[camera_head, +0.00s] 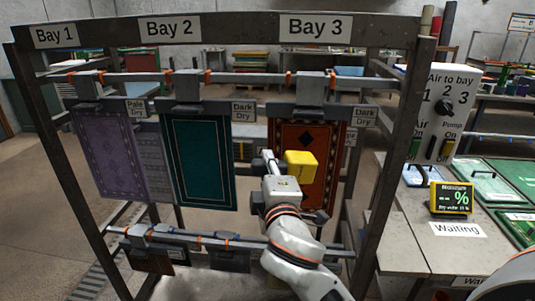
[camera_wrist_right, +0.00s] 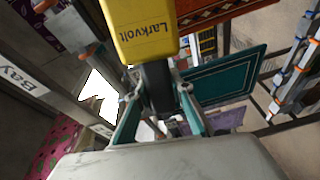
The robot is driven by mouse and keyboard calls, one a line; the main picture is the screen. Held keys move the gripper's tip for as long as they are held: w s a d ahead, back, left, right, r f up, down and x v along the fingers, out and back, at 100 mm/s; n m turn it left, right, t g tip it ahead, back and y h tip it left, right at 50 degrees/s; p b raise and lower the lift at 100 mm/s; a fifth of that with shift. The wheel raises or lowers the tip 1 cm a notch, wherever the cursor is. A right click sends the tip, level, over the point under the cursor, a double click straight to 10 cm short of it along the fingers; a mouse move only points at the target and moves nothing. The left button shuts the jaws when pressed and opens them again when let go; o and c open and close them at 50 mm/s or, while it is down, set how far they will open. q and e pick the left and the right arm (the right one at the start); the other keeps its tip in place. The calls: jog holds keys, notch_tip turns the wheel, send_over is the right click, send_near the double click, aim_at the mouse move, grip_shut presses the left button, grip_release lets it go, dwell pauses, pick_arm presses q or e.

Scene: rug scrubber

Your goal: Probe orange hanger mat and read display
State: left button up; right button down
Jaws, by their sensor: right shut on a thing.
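The orange-red patterned mat (camera_head: 325,184) hangs in Bay 3, and part of it shows at the top of the wrist view (camera_wrist_right: 215,12). My right gripper (camera_head: 283,168) is in front of this mat in the head view. In the wrist view my right gripper (camera_wrist_right: 158,108) is shut on the dark handle of a yellow probe (camera_wrist_right: 147,32) marked "Larkvolt". The probe's yellow body (camera_head: 300,163) overlaps the mat in the head view; I cannot tell if it touches. The moisture display (camera_head: 452,198) shows dashes, "%" and "Dry under 15 %". My left gripper is not in view.
A teal mat (camera_head: 198,165) hangs in Bay 2 and a lilac mat (camera_head: 105,155) in Bay 1. The rack's right post (camera_head: 387,170) stands between the mats and the side table (camera_head: 405,235). A "Waiting" label (camera_head: 458,230) lies there, below an air control panel (camera_head: 440,110).

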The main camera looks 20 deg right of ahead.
notch_tip(320, 180, up, 3)
jog(key=shift+w+f+n+h, duration=0.1)
jog(key=shift+n+h, duration=0.2)
jog(key=shift+n, duration=0.2)
jog(key=shift+w+d+r, duration=0.1)
jog(key=shift+d+r, duration=0.15)
jog(key=shift+s+d+x, duration=0.1)
jog(key=shift+d+x, duration=0.2)
jog(key=shift+x, duration=1.05)
jog(key=shift+s+d+x, duration=0.1)
jog(key=shift+d+x, duration=0.25)
jog(key=shift+x, duration=1.05)
jog(key=shift+s+d+x, duration=0.1)
jog(key=shift+d+x, duration=0.2)
jog(key=shift+x, duration=1.05)
